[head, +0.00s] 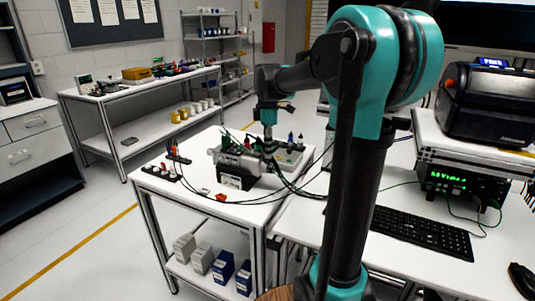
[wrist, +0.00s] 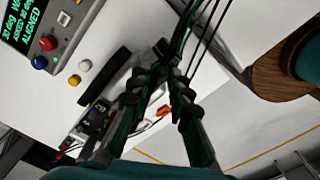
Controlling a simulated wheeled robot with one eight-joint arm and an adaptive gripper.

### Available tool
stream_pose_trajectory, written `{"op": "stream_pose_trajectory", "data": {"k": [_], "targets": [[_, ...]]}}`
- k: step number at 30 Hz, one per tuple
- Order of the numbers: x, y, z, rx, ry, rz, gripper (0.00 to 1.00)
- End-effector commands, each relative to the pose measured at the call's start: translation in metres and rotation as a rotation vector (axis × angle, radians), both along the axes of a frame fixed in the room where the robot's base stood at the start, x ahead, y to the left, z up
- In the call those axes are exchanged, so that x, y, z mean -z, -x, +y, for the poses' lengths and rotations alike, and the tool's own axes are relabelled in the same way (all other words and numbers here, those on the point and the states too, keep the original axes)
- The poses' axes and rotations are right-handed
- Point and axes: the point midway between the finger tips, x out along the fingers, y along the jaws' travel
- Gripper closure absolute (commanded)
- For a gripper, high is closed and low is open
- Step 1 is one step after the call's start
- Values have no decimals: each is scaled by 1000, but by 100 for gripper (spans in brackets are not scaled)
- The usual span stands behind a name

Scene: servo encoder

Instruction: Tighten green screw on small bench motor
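The small bench motor (head: 236,160) is a grey cylindrical unit on a dark base, on the white bench in the head view. Dark cables run from it. My gripper (head: 269,140) points down just right of and behind the motor. In the wrist view, the dark fingers of my gripper (wrist: 160,78) angle inward toward each other. Dark parts and cables lie around the tips, so I cannot tell whether they grip anything. I cannot pick out the green screw for certain in either view.
A box with a green-lit display (wrist: 32,22) reads "ALIGNED" and has coloured knobs. A rack of small coloured-handled items (head: 172,160) stands at the bench's left. An orange piece (head: 221,197) lies near the front. A keyboard (head: 420,232) is on the right-hand table. Loose cables cross the bench.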

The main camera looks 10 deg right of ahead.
Motion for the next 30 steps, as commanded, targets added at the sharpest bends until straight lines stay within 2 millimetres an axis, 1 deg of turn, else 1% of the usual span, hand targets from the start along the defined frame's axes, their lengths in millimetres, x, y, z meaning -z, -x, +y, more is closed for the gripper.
{"op": "stream_pose_trajectory", "data": {"k": [8,11,14,30], "targets": [[0,0,0,1,0,0,100],[0,0,0,29,0,0,100],[0,0,0,128,0,0,100],[0,0,0,829,0,0,100]]}}
